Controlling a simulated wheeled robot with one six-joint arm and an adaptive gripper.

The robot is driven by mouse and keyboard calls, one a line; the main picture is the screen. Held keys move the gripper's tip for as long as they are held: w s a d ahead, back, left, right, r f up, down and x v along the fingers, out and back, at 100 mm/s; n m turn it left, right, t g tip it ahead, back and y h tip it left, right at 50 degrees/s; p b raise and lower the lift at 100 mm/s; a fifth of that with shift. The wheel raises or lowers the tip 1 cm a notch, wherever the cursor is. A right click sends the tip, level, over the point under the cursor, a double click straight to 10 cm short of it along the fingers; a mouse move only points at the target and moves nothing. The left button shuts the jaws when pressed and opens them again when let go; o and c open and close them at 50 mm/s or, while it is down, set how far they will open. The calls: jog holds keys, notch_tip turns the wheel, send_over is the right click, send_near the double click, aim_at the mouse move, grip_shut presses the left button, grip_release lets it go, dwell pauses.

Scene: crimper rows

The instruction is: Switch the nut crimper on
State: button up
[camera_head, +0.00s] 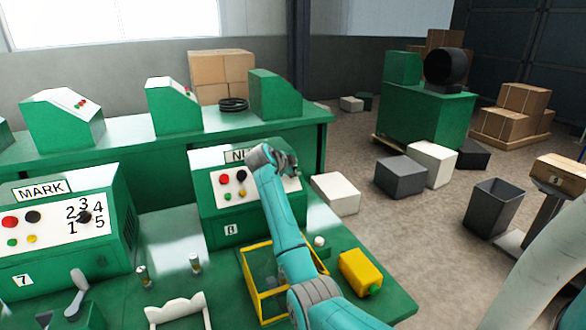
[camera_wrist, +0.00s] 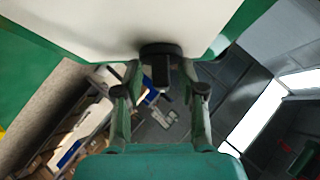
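The nut crimper (camera_head: 212,212) is a green machine with a cream sloping panel, its label partly hidden so only "NU" reads. Red, black, green and yellow buttons (camera_head: 233,186) show on the panel's left half. My gripper (camera_head: 284,163) is at the panel's right half and hides much of it in the head view. In the wrist view, a black rotary knob (camera_wrist: 161,70) stands out from the cream panel (camera_wrist: 110,25). My gripper's two fingers (camera_wrist: 162,84) are apart, one on each side of the knob, with gaps visible between them and its grip bar.
The MARK machine (camera_head: 60,235) with its numbered dial (camera_head: 85,216) stands left on the same green bench. A white block (camera_head: 335,195) lies right of the crimper.

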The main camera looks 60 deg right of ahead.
jog(key=shift+r, duration=0.1)
jog(key=v, duration=1.2)
dwell(0.4)
